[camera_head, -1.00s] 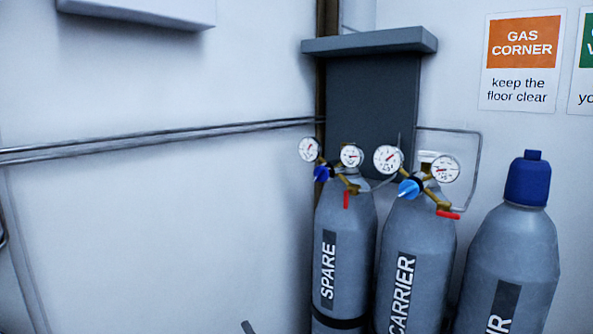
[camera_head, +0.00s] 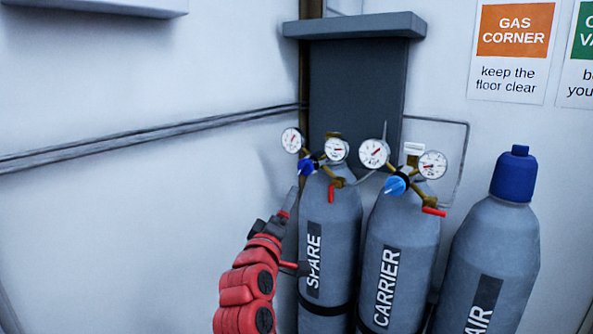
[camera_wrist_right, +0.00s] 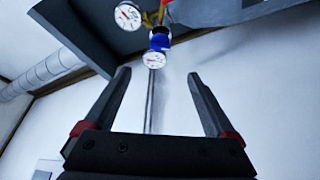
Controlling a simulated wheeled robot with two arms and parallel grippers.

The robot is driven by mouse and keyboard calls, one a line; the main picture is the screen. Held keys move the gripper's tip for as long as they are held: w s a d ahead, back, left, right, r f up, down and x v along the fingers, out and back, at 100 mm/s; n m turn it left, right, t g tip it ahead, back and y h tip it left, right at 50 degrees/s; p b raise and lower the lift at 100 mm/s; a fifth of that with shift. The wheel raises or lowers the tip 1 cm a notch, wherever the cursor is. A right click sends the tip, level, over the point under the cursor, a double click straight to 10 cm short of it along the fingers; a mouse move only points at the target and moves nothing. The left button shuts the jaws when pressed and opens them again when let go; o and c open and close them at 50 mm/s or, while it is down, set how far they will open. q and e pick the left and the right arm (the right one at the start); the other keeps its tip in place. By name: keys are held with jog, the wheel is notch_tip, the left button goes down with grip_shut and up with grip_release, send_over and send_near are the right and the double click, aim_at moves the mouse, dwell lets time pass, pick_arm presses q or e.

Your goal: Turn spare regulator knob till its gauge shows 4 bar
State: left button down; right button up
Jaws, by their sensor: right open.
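The SPARE cylinder (camera_head: 330,225) stands at the left of the gas row. Its regulator has a blue knob (camera_head: 306,168) between two round white gauges, a left gauge (camera_head: 292,140) and a right gauge (camera_head: 336,149). The needles are too small to read. A red lever hangs below. My right gripper (camera_head: 289,203) is below and slightly left of the knob, apart from it. In the right wrist view the two fingers (camera_wrist_right: 163,76) are spread and empty, with the blue knob (camera_wrist_right: 160,41) beyond their tips. My left gripper is not in view.
The CARRIER cylinder (camera_head: 400,250), with its own gauges and light blue knob (camera_head: 396,186), stands close on the right. The AIR cylinder (camera_head: 490,250) is beyond it. A dark panel (camera_head: 355,90) is behind. The wall left of SPARE is clear apart from pipes (camera_head: 130,140).

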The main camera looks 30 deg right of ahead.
aim_at(302, 170)
jog(key=p+x, duration=0.4)
jog(key=x, duration=1.1)
jog(key=shift+w+d, duration=0.25)
jog(key=c, duration=1.4)
jog(key=m+b, duration=0.1)
jog(key=b, duration=0.2)
jog(key=m+h+b, duration=0.1)
jog(key=b, duration=0.3)
jog(key=shift+a+f+b, duration=0.1)
jog(key=shift+f+b, duration=0.2)
jog(key=shift+f, duration=0.05)
jog(key=shift+r, duration=0.3)
